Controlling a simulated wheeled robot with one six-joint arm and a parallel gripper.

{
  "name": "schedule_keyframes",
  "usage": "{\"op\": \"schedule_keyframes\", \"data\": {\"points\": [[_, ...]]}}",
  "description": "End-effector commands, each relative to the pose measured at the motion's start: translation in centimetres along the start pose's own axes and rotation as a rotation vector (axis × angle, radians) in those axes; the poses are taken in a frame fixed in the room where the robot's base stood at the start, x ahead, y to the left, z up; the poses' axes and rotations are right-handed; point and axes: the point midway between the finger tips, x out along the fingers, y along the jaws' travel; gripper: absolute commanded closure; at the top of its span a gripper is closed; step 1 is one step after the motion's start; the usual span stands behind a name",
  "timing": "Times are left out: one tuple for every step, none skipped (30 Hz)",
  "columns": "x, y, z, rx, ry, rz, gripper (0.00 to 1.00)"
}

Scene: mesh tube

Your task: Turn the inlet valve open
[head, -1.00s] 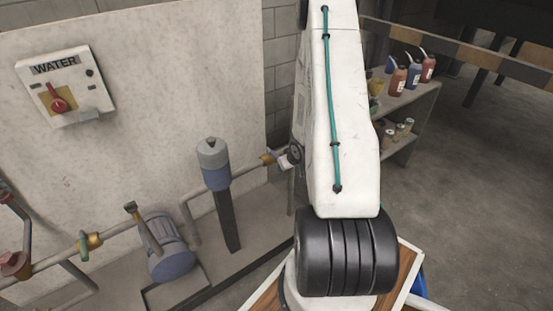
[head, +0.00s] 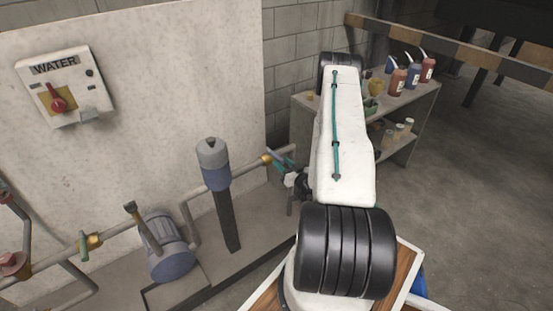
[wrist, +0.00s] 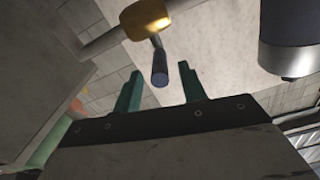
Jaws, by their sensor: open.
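A brass valve (head: 267,159) sits on the pipe right of the grey-and-blue filter in the head view; no label reading inlet shows. In the wrist view the valve's brass body (wrist: 146,18) is at the top, with a dark stub handle (wrist: 160,66) pointing down from it toward my gripper. My gripper (wrist: 160,84) is open, with its two teal fingers apart on either side of the handle's end. Whether the handle's tip is between the fingers or just beyond them is hard to tell. In the head view my gripper (head: 281,161) is close beside the valve, partly hidden by my arm.
A filter (head: 214,164) on a dark post and a blue-grey motor (head: 171,255) stand left of the valve. Another brass valve (head: 90,242) is on the left pipe. A WATER panel (head: 65,85) hangs on the wall. A shelf (head: 418,108) with bottles stands at right.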

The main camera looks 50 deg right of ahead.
Motion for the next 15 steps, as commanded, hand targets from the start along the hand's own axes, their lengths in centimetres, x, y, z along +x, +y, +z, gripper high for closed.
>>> {"op": "schedule_keyframes", "data": {"points": [[1.0,-0.1,0.0,-0.003,0.001,-0.003,0.59],[1.5,-0.1,0.0,-0.002,0.001,-0.003,0.59],[2.1,-0.1,-0.1,-0.002,0.001,-0.002,0.59],[2.5,0.0,-0.1,-0.002,0.001,-0.002,0.59],[3.0,0.0,0.0,-0.002,0.0,-0.002,0.59],[3.4,0.0,0.0,-0.001,0.0,-0.002,0.59],[3.7,0.0,0.0,-0.001,0.0,-0.001,0.59],[4.0,0.0,0.0,-0.001,0.0,0.0,0.59],[4.3,0.0,0.0,-0.001,0.0,0.001,0.59],[4.5,0.0,0.0,-0.001,0.0,0.001,0.59],[4.6,0.0,0.0,-0.001,0.0,0.0,0.59],[4.7,0.0,0.0,-0.001,-0.001,0.001,0.59],[4.7,0.0,0.0,-0.001,-0.001,0.001,0.59],[4.8,0.0,0.0,-0.001,-0.001,0.001,0.59],[4.8,0.0,0.0,0.0,-0.001,0.001,0.59]]}}
